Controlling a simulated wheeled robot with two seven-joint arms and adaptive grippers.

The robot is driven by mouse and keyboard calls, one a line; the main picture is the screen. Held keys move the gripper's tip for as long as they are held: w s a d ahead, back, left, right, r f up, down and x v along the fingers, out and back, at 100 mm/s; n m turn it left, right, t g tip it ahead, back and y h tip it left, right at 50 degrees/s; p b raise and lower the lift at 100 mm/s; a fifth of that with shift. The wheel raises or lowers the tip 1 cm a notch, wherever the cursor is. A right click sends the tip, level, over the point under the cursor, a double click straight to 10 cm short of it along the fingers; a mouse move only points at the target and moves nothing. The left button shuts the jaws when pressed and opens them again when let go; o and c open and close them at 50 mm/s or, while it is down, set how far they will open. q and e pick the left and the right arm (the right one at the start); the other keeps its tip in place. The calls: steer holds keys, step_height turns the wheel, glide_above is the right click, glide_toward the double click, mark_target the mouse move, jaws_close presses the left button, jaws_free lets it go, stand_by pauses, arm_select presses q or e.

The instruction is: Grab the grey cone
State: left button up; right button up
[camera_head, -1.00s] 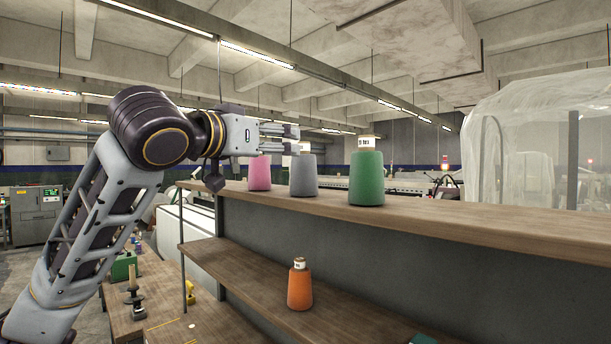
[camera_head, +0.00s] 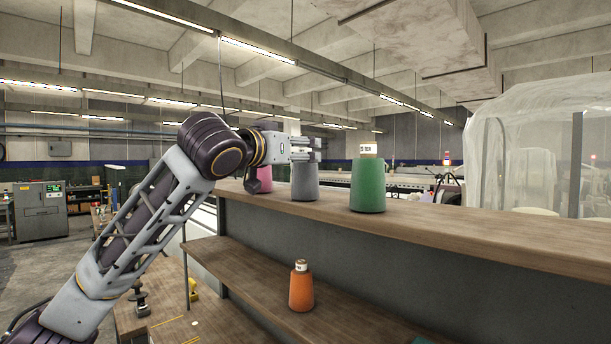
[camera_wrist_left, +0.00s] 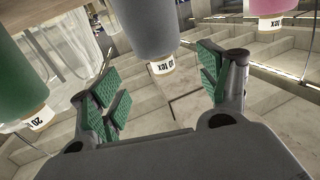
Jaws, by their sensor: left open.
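The grey cone (camera_head: 305,183) stands upright on the wooden top shelf, between a pink cone and a green cone. My left gripper (camera_head: 304,149) is at the height of its top and covers most of its tip in the head view. In the left wrist view, where things appear upside down, the grey cone (camera_wrist_left: 147,28) points its labelled tip into the gap between the green-padded fingers of the open left gripper (camera_wrist_left: 165,80). I cannot tell whether the pads touch it. My right gripper is not in view.
The green cone (camera_head: 367,184) stands to the right and the pink cone (camera_head: 265,176) to the left, partly hidden by my wrist. An orange cone (camera_head: 301,288) stands on the lower shelf (camera_head: 240,268). The top shelf (camera_head: 470,226) is bare right of the green cone.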

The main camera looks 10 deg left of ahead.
mark_target(302, 150)
arm_select(q)
steer(key=shift+w, duration=0.25)
steer(key=shift+p+x, duration=0.95)
steer(key=shift+x, duration=0.45)
steer(key=shift+p+x, duration=0.35)
steer(key=shift+x, duration=0.8)
steer(key=shift+a+f, duration=0.1)
steer(key=shift+a, duration=0.05)
steer(key=c, duration=1.6)
steer(key=shift+c, duration=0.2)
steer(key=shift+r, duration=0.2)
steer(key=shift+r+b, duration=0.7)
steer(key=shift+r, duration=4.15)
